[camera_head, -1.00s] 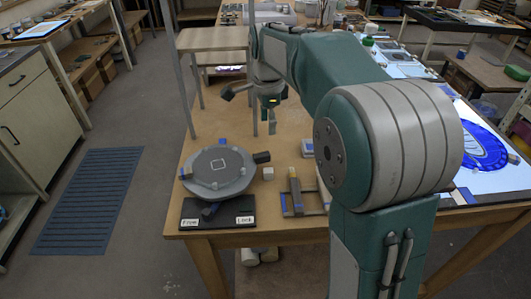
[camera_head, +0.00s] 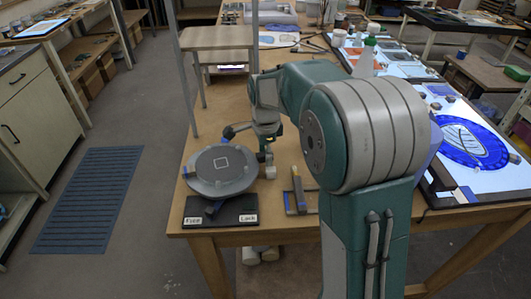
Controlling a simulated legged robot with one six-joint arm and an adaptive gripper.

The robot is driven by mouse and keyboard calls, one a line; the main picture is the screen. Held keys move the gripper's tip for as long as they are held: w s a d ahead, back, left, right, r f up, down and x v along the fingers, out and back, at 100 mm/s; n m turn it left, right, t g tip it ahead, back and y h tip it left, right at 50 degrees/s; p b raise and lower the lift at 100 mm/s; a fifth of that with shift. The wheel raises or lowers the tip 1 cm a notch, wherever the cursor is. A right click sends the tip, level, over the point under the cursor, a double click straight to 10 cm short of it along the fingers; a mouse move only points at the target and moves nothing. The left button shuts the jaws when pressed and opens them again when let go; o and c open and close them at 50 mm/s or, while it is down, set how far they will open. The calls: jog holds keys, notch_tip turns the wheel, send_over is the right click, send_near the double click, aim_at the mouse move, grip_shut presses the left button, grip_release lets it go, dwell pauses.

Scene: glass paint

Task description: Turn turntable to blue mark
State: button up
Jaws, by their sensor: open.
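The grey round turntable (camera_head: 222,177), with a white square outline on top, stands on a dark base at the table's front left corner. The base (camera_head: 221,210) has labels reading "Free" (camera_head: 193,221) and "Lock" (camera_head: 248,218). A blue mark (camera_head: 186,171) shows at its left rim, and a dark blue piece (camera_head: 213,208) sits below its front rim. My gripper (camera_head: 249,150) is open, low at the turntable's far right rim, with its fingers spread. The dark knob on that side is mostly hidden by the gripper; contact cannot be told.
A small wooden frame with an upright block (camera_head: 298,190) stands right of the turntable. A lit panel with a blue glass pattern (camera_head: 470,145) lies at right. A raised stand (camera_head: 218,38) is behind. My arm covers the table's middle.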

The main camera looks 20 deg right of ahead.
jog(key=shift+a, duration=0.2)
jog(key=c, duration=0.6)
grip_shut()
jog(key=shift+d, duration=0.15)
